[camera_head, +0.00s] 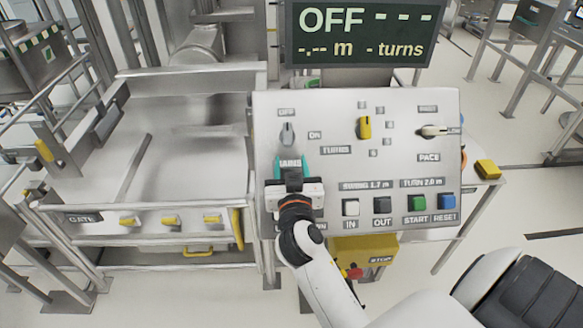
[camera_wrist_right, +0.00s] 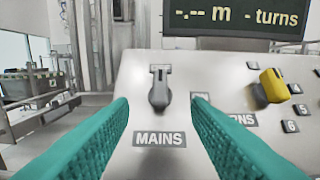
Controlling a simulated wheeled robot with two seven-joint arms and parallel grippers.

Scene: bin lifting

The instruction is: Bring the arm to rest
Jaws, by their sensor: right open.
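My right gripper (camera_head: 290,168) is in front of the left part of the control panel (camera_head: 330,105), below the grey MAINS knob (camera_head: 287,134). In the right wrist view its two teal fingers (camera_wrist_right: 160,104) are spread apart with nothing between their tips. The MAINS knob also shows in the right wrist view (camera_wrist_right: 159,88), upright, beyond the fingertips and apart from them. The display (camera_head: 360,32) above the panel reads OFF, with dashes for metres and turns. My left gripper is not in view.
A yellow stop box (camera_head: 365,250) hangs below. A steel machine (camera_head: 170,140) with a gate stands left.

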